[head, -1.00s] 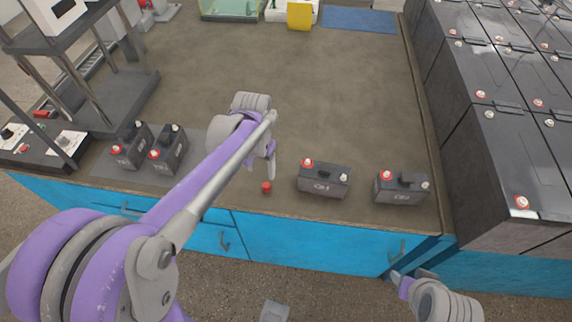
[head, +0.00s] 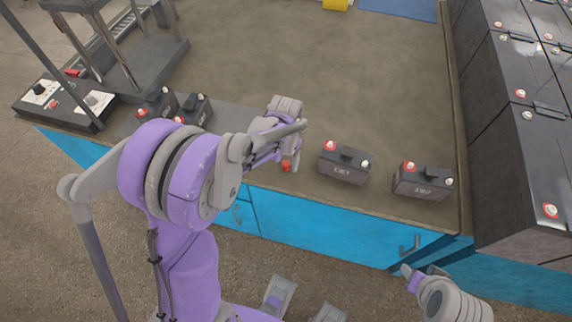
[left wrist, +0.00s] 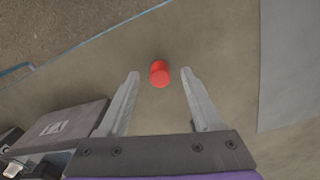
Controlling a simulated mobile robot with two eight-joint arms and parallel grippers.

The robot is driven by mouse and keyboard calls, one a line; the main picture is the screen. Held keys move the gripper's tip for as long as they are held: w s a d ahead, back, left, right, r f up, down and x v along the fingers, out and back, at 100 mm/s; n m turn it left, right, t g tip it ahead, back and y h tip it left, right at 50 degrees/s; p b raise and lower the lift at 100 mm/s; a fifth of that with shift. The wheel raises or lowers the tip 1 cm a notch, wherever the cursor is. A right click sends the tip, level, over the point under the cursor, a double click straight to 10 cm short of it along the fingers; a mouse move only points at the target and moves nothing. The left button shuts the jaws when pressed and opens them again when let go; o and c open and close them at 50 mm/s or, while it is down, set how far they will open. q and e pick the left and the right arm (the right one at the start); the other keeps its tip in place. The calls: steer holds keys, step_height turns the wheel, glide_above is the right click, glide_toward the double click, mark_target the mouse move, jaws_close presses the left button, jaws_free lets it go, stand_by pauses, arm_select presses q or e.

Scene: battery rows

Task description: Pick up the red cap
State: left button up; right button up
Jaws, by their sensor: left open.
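The red cap (head: 286,166) lies on the brown bench top near its front edge. In the left wrist view the red cap (left wrist: 159,74) sits a little beyond the fingertips, roughly midway between them. My left gripper (left wrist: 160,74) is open, with its fingers apart and nothing held. In the head view my left gripper (head: 290,158) is right at the cap, low over the bench, and partly hides it. My right gripper (head: 421,277) is at the lower right, in front of the blue cabinet and away from the cap; its jaws are too small to judge.
Two dark batteries, one left (head: 345,162) and one right (head: 423,181), stand right of the cap. Two more batteries (head: 193,110) stand to its left on a grey mat (head: 236,118). Large black batteries (head: 505,150) fill the right side. The bench behind the cap (head: 340,75) is clear.

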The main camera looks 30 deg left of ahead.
mark_target(286, 163)
arm_select(q)
steer(key=shift+f, duration=0.1)
jaws_close()
stand_by(0.3)
step_height(286, 163, up, 10)
steer(key=p, duration=0.1)
stand_by(0.5)
